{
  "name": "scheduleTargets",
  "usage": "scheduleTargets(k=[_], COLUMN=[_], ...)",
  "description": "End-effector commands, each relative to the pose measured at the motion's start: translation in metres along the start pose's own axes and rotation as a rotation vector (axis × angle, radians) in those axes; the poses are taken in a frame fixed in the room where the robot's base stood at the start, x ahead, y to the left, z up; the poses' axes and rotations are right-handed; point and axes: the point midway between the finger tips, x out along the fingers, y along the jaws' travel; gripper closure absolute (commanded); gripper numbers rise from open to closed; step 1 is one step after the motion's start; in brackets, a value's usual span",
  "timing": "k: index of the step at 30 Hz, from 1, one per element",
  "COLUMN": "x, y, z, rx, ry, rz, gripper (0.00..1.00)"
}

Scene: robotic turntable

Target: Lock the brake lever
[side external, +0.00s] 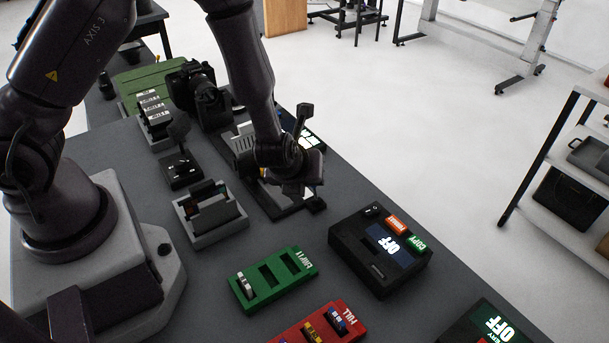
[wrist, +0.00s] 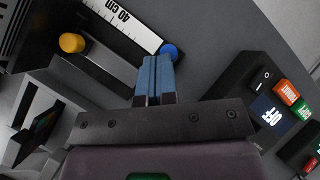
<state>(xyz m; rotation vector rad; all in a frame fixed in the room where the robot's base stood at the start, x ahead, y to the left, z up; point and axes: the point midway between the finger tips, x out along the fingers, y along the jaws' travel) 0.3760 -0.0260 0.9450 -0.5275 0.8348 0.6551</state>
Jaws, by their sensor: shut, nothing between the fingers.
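My gripper (side external: 292,188) is over the dark device with a white scale strip, near the middle of the bench. In the wrist view its blue fingertips (wrist: 157,62) are together and empty. A blue round knob (wrist: 169,49) shows just beyond the fingertips, at the end of the strip marked 40 cm (wrist: 135,25); whether they touch it I cannot tell. A yellow round knob (wrist: 72,42) sits on the dark device to the left. I cannot tell which part is the brake lever. In the side view my gripper and arm hide much of this device.
A black box reading OFF (side external: 380,250) stands to the right, also in the wrist view (wrist: 245,85). A grey slotted holder (side external: 210,215), a green tray (side external: 273,280) and a red tray (side external: 325,325) are nearby. A camera (side external: 200,95) stands behind. Bare bench lies between device and box.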

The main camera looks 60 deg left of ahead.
Motion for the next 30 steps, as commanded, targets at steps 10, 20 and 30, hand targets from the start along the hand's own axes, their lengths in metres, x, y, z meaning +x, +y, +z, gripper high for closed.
scheduleTargets(k=[10, 20, 30], x=[-0.007, -0.013, -0.026], y=[-0.002, -0.003, -0.004], z=[0.005, 0.009, -0.002], rx=[0.0, 0.002, 0.003], ry=[-0.001, 0.001, 0.001], rz=[-0.001, 0.0, -0.003], gripper=[1.0, 1.0, 1.0])
